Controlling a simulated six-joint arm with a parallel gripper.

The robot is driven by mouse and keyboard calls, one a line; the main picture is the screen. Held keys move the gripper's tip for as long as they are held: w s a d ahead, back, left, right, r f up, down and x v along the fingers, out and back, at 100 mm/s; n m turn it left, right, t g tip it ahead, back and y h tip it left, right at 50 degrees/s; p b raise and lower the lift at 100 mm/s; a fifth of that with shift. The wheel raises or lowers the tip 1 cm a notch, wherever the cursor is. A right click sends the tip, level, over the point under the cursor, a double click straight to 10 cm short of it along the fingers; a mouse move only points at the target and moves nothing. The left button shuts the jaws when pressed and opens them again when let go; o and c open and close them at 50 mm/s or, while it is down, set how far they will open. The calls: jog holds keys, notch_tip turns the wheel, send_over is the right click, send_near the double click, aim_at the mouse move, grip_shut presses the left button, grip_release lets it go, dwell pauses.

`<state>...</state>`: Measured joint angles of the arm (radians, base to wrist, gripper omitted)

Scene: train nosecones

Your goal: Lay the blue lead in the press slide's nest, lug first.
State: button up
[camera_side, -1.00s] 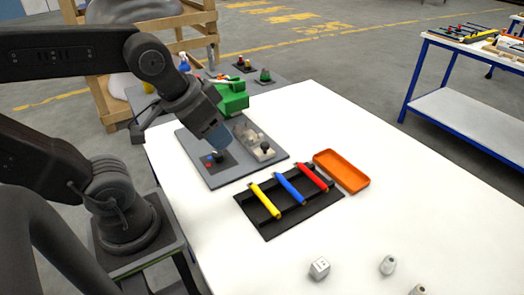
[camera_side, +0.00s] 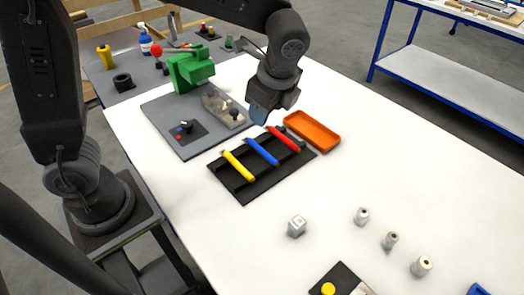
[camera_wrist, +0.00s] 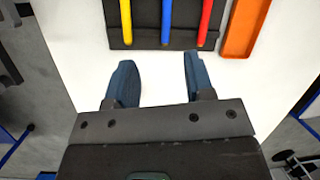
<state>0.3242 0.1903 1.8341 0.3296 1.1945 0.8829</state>
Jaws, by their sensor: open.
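The blue lead (camera_side: 262,151) lies in a black rack (camera_side: 243,189), between a yellow lead (camera_side: 238,166) and a red lead (camera_side: 284,139). In the wrist view the blue lead (camera_wrist: 166,20) is at the top, beyond the fingertips. My gripper (camera_side: 259,114) is above the table behind the rack, apart from the leads. In the wrist view my gripper (camera_wrist: 157,72) is open, with bare white table between its fingers. The green press (camera_side: 190,69) stands on a grey plate (camera_side: 165,122). A pale metal slide (camera_side: 220,104) is in front of it; its nest is too small to make out.
An orange tray (camera_side: 312,132) sits right of the rack. A control box (camera_side: 185,129) with knobs is on the grey plate.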

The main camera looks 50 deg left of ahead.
notch_tip(320, 180, down, 3)
jog(key=w+d+m, duration=0.2)
jog(key=m, duration=0.1)
jog(key=y, duration=0.1)
send_near(261, 149)
jog(key=f, duration=0.3)
jog(key=shift+w+a+g, duration=0.3)
jog(key=shift+w+a, duration=0.05)
jog(key=shift+a, duration=0.05)
jog(key=shift+a+x, duration=0.1)
jog(key=shift+x, duration=1.4)
jog(key=shift+a+x, duration=0.15)
jog(key=shift+x, duration=1.35)
jog(key=shift+r, duration=0.1)
grip_shut()
